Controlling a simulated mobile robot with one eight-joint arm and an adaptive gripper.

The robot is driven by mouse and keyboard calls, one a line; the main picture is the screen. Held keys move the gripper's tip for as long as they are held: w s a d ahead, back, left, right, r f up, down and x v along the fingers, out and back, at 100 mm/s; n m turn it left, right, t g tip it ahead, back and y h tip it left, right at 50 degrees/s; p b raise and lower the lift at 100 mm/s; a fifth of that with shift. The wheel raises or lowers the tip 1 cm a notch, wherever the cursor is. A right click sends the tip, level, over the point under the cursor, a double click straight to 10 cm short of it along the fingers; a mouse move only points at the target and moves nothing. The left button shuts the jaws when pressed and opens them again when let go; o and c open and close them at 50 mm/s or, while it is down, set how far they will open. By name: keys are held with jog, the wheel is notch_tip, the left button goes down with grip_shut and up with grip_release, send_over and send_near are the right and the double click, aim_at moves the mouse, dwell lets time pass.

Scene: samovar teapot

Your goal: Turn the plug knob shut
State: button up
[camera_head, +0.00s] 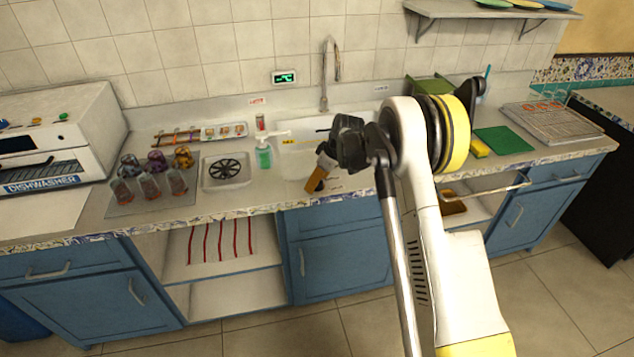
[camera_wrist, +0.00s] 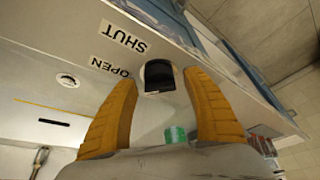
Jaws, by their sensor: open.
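The black plug knob (camera_wrist: 159,76) is on the pale counter in the wrist view, with a lighter round base at its edge. Printed labels SHUT (camera_wrist: 124,39) and OPEN (camera_wrist: 110,67) lie to its left there. My gripper (camera_wrist: 161,80) is open, with one orange finger on each side of the knob. Gaps show between the knob and both fingers, and nothing is held. In the head view my gripper (camera_head: 318,180) points down at the counter in front of the sink (camera_head: 298,163). The knob is hard to tell from my gripper there.
Several glass jars (camera_head: 150,185) stand farther left, beside the dishwasher (camera_head: 55,145). The faucet (camera_head: 325,75) rises behind the sink. A green board (camera_head: 503,139) lies at right.

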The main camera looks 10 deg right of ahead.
jog(key=c, duration=1.2)
jog(key=shift+m, duration=0.3)
jog(key=m+t+h, duration=0.1)
jog(key=m, duration=0.2)
jog(key=shift+m+b, duration=0.3)
jog(key=shift+b, duration=0.1)
jog(key=m+h, duration=0.2)
jog(key=m, duration=0.2)
jog(key=shift+m+b, duration=0.3)
jog(key=m+h, duration=0.1)
jog(key=m, duration=0.3)
jog(key=shift+h, duration=0.4)
jog(key=shift+m+g+h, duration=0.25)
jog(key=shift+m+h, duration=0.15)
jog(key=shift+m, duration=0.85)
jog(key=shift+m+g+h, duration=0.25)
jog(key=shift+m+h, duration=0.15)
jog(key=shift+m, duration=0.85)
